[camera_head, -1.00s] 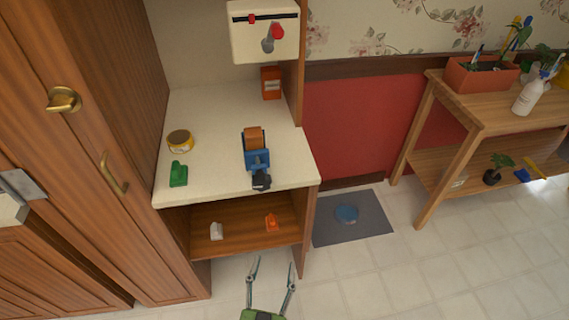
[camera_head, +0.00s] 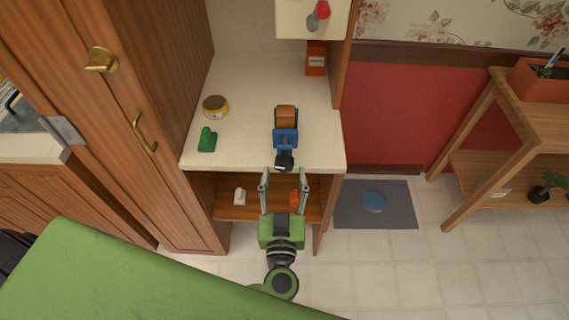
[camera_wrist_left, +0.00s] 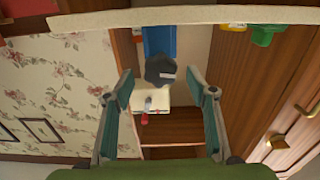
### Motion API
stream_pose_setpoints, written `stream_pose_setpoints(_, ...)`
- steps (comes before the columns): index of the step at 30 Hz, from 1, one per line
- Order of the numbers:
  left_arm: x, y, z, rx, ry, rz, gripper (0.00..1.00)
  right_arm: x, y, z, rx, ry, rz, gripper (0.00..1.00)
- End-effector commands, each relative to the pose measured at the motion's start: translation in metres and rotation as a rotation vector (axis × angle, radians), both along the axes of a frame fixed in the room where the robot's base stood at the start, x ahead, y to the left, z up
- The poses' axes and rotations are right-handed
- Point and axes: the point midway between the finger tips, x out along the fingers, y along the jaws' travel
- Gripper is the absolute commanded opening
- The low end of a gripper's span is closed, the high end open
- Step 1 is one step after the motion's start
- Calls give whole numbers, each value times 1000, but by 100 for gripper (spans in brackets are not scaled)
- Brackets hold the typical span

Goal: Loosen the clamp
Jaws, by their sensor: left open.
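The blue clamp (camera_head: 285,138) stands at the front edge of the cream counter, with an orange-brown block (camera_head: 286,113) in its back part. Its black knob (camera_head: 285,161) sticks out over the counter's front edge. My left gripper (camera_head: 284,178) is open and empty, just in front of the knob, with its fingers pointing toward the counter. In the left wrist view the knob (camera_wrist_left: 160,70) shows centred between the two spread fingers, apart from both, with the blue clamp body (camera_wrist_left: 158,40) behind it. My right gripper is not in view.
The cream counter (camera_head: 240,155) also holds a yellow tape roll (camera_head: 215,106), a green object (camera_head: 207,140) and an orange box (camera_head: 316,60). The wooden shelf below holds a white piece (camera_head: 240,196) and an orange piece (camera_head: 296,196). A tall wooden cabinet (camera_head: 150,90) stands left.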

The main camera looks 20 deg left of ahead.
Motion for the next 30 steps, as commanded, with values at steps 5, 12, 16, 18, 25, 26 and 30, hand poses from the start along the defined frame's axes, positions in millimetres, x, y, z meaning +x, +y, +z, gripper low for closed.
stream_pose_setpoints(5, 23, 7, 1, 1, -1, 0, 52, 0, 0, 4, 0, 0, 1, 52)
stream_pose_setpoints(12, 31, 9, 0, 0, 0, 1, 52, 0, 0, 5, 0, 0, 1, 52)
stream_pose_setpoints(16, 31, 9, 0, 0, 0, 0, 52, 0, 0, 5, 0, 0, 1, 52)
stream_pose_setpoints(18, 31, 9, 0, 0, 0, 0, 46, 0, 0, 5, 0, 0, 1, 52)
stream_pose_setpoints(25, 31, 9, 0, 0, 0, 0, 13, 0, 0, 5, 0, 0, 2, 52)
stream_pose_setpoints(26, 31, 9, 0, 0, 0, 0, 13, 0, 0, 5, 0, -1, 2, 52)
stream_pose_setpoints(30, 31, 9, 0, -10, -3, 1, 13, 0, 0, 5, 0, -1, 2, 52)
